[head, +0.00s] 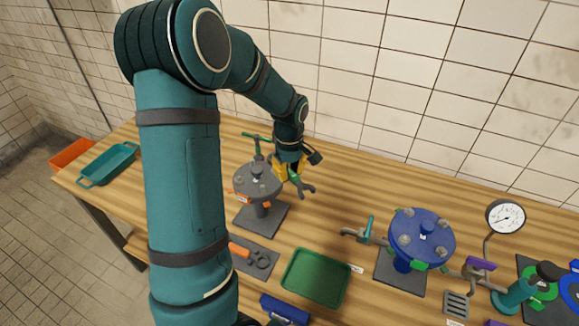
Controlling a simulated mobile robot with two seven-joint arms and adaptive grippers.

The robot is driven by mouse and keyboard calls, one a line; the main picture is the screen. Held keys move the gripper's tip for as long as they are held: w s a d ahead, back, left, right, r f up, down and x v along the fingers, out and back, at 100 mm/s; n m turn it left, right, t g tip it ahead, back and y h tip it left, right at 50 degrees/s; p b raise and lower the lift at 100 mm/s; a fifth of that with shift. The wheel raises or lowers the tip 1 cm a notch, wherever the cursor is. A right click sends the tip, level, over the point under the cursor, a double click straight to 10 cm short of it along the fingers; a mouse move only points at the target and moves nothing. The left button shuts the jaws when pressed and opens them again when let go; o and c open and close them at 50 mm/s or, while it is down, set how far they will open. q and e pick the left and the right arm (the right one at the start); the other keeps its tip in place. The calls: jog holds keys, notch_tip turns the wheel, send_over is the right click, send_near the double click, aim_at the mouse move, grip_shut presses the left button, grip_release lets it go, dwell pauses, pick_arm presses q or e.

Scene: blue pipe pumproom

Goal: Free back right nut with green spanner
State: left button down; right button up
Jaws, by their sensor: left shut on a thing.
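My left gripper (289,168) is shut on the green spanner (297,181), behind and to the right of the grey round flange (257,184). The spanner's grey open jaw points down to the right, away from the flange, and appears to be clear of it. The flange stands on a dark base plate and has nuts on its top. The gripper and spanner cover part of its back right side, so I cannot make out the back right nut. My right gripper is not in view.
A blue flange (422,232) with several nuts stands to the right, near a pressure gauge (505,216). A green tray (316,277) lies in front, beside a grey tool mat (250,262). A teal tray (108,163) is at the far left. The table behind the green tray is clear.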

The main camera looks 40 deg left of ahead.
pick_arm(q)
jog(key=shift+f+b, duration=0.55)
jog(key=shift+f, duration=0.7)
jog(key=shift+f+b, duration=0.8)
jog(key=shift+f, duration=0.25)
jog(key=w+a+n+p, duration=0.1)
jog(key=w+n+p, duration=0.1)
jog(key=w+n, duration=0.4)
jog(key=shift+n+p, duration=0.35)
jog(key=shift+n, duration=1.55)
jog(key=shift+r, duration=0.5)
